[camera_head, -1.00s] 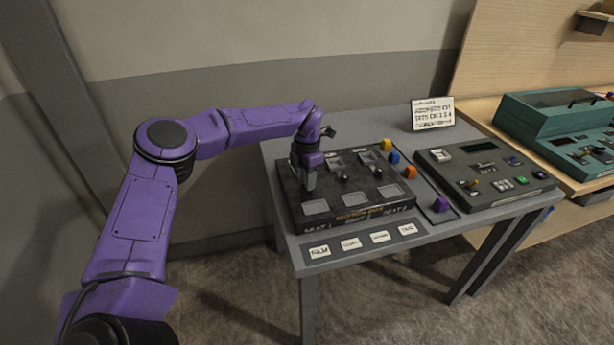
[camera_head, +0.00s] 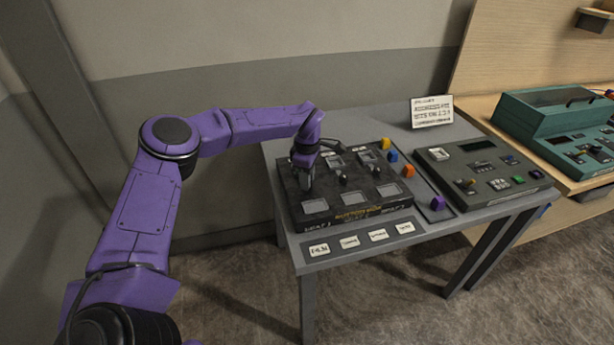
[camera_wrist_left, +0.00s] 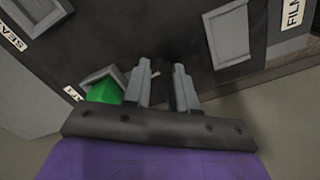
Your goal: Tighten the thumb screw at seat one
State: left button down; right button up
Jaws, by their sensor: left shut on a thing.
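My left gripper (camera_head: 305,187) points down onto the left part of the dark seat board (camera_head: 335,204), at seat one. In the left wrist view its two fingers (camera_wrist_left: 161,85) stand close together, shut on the thumb screw. The screw itself is hidden between and below the fingertips, in dark shadow. A grey-framed window (camera_head: 315,206) lies in front of the gripper on the board. In the left wrist view a framed window with a bright green patch (camera_wrist_left: 104,91) lies just left of the fingers. My right gripper is not in view.
Dark knobs (camera_head: 343,180) stand on the board right of the gripper. Yellow, blue, orange and purple blocks (camera_head: 408,170) line its right side. A grey console (camera_head: 470,192), a sign card (camera_head: 431,112) and labelled cards (camera_head: 349,242) share the table. A teal case (camera_head: 545,120) stands farther right.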

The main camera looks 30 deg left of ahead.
pick_arm(q)
jog(key=shift+w+r+m, duration=0.15)
jog(key=shift+r+m, duration=0.1)
jog(key=shift+m, duration=0.55)
jog(key=c, duration=1)
grip_release()
jog(key=shift+o, duration=0.6)
jog(key=shift+d, duration=0.1)
jog(key=shift+r, duration=0.4)
notch_tip(320, 180, up, 10)
jog(key=b, duration=0.2)
jog(key=shift+f, duration=0.15)
